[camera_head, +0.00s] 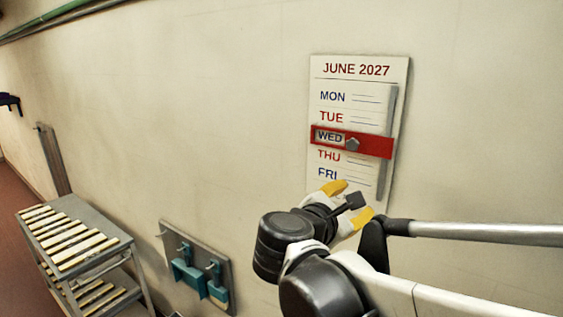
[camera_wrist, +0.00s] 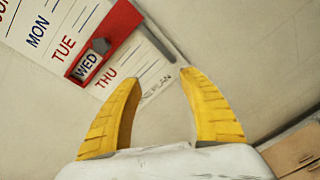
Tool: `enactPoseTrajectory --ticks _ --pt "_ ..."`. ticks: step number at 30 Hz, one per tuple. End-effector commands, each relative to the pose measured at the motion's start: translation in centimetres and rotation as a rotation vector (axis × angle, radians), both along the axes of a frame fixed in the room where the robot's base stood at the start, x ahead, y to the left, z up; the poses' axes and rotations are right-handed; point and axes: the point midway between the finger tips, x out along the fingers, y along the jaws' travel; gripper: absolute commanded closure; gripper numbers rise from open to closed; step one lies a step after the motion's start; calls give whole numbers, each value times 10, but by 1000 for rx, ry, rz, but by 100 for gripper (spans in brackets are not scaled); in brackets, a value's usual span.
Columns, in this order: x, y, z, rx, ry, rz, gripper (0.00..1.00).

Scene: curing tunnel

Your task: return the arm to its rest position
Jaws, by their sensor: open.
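My gripper (camera_head: 348,202) is in front of the wall, just below and over the lower edge of the wall calendar (camera_head: 350,75). In the wrist view its two yellow fingers (camera_wrist: 160,90) stand apart with nothing between them. The calendar reads June 2027 and lists weekdays from MON to FRI. A red slider (camera_head: 375,145) with a grey knob frames WED. The slider also shows in the wrist view (camera_wrist: 112,30), beyond the fingers and apart from them. My arm reaches in from the lower right and hides part of the wall.
A grey roller cart (camera_head: 125,244) stands at the lower left. A grey wall panel (camera_head: 170,232) with teal fittings hangs low on the wall. A brown box-like surface (camera_wrist: 295,150) shows at the lower right in the wrist view. The wall left of the calendar is clear.

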Motion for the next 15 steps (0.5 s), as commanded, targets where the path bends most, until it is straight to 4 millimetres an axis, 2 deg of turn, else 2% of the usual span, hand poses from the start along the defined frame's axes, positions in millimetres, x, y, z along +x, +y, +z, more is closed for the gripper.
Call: enactPoseTrajectory --ticks 1,3,9,15 --pt "-10 -15 -47 99 -3 -31 51" --pt "-25 -32 -93 263 -13 -79 51" --pt "-70 -59 -215 719 -70 -254 51" --pt "-117 -62 -328 1170 -162 -480 51"
